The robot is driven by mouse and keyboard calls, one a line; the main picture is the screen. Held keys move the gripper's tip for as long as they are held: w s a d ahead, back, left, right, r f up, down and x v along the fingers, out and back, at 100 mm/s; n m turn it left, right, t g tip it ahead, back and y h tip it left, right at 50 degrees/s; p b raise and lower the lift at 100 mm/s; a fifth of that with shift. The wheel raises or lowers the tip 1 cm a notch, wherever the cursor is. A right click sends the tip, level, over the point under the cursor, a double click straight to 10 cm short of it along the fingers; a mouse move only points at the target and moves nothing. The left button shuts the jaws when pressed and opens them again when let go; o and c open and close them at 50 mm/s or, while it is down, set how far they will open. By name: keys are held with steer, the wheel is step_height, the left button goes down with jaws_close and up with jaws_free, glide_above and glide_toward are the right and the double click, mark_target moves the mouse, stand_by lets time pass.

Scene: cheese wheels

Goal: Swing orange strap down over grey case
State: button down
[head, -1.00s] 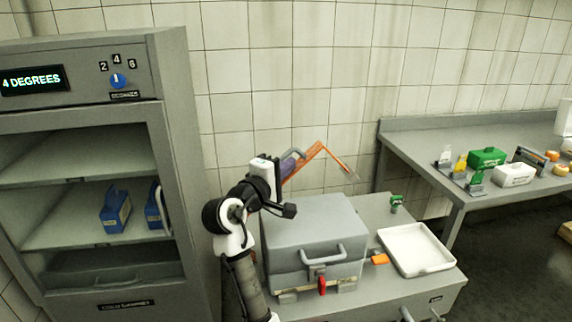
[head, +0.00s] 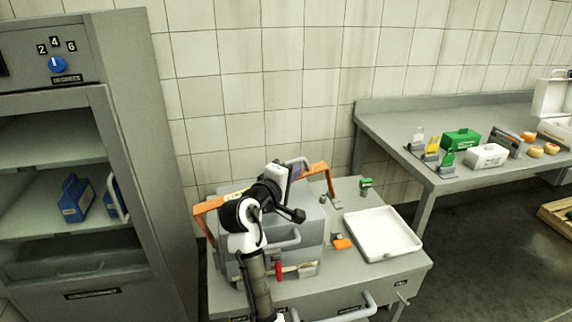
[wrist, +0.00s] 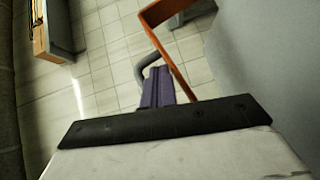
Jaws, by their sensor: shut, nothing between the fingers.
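The grey case (head: 308,222) stands shut on the grey cart, partly hidden by my arm. The orange strap (head: 319,177) is a hoop, raised at the case's back right; an orange stretch (head: 211,204) also shows at its left. My arm hides the middle. The strap also shows in the wrist view (wrist: 171,50).
A white tray (head: 418,245) and a small orange piece (head: 342,244) lie right of the case. A green item (head: 366,184) stands behind the tray. A red tab (head: 278,270) is at the case front. A cold cabinet (head: 130,150) is left; a workbench (head: 395,125) is right.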

mark_target(301, 177)
steer(key=shift+w+d+f+m+g+y, duration=0.15)
steer(key=shift+d+f+m, duration=0.05)
steer(key=shift+d+f, duration=0.4)
steer(key=shift+w+d+f+m+g+y, duration=0.1)
steer(key=shift+d+f+m+g+y, duration=0.2)
steer(key=shift+f, duration=0.35)
steer(key=shift+r, duration=0.15)
